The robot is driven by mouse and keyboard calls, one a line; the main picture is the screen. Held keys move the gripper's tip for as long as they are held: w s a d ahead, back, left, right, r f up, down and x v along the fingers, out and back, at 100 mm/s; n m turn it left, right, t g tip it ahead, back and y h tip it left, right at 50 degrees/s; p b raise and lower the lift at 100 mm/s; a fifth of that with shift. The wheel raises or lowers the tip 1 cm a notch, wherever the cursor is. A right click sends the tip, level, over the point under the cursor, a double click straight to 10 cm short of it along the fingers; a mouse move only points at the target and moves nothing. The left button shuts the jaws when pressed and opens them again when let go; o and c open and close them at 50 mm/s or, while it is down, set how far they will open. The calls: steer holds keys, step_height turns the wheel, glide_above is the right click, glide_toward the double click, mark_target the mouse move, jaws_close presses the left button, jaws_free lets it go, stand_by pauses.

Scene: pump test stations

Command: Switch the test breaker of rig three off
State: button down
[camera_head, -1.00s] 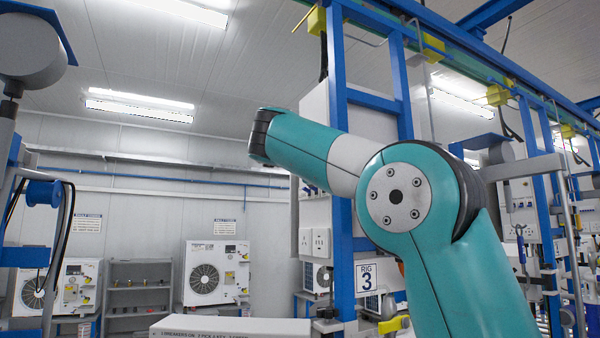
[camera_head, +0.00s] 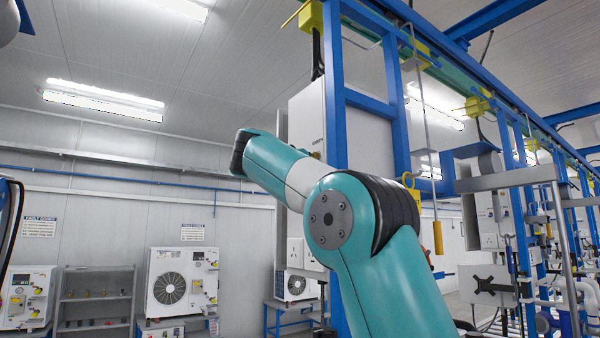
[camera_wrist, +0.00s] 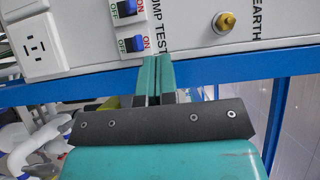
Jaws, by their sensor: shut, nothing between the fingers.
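In the wrist view, a light grey panel (camera_wrist: 186,44) fills the top. It carries two small breakers with blue toggles, a lower breaker (camera_wrist: 134,43) and an upper one (camera_wrist: 129,8) cut by the frame edge. Each has a green OFF and a red ON mark; I cannot tell their toggle positions. Lettering ending in "TEST" runs beside them. My gripper (camera_wrist: 158,66) is shut and empty, its teal fingertips just below and right of the lower breaker. I cannot tell whether they touch the panel. In the head view my gripper is not visible.
A brass earth terminal (camera_wrist: 224,22) and a white socket (camera_wrist: 35,47) flank the breakers. A blue frame bar (camera_wrist: 75,88) runs below the panel. In the head view, a blue post (camera_head: 335,85) stands behind my arm, and outdoor units (camera_head: 180,280) stand at the back wall.

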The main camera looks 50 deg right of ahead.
steer(key=d, duration=0.1)
steer(key=w+d+f, duration=0.1)
steer(key=d+f+b, duration=0.1)
steer(key=d, duration=0.1)
steer(key=shift+w+f, duration=0.15)
steer(key=shift+w, duration=0.1)
stand_by(0.8)
steer(key=w+a+r+p, duration=0.1)
steer(key=w+a, duration=0.1)
steer(key=a, duration=0.6)
steer(key=shift+r+p, duration=0.15)
steer(key=shift+p, duration=0.2)
steer(key=shift+s+d, duration=0.1)
steer(key=shift+s, duration=0.05)
stand_by(0.6)
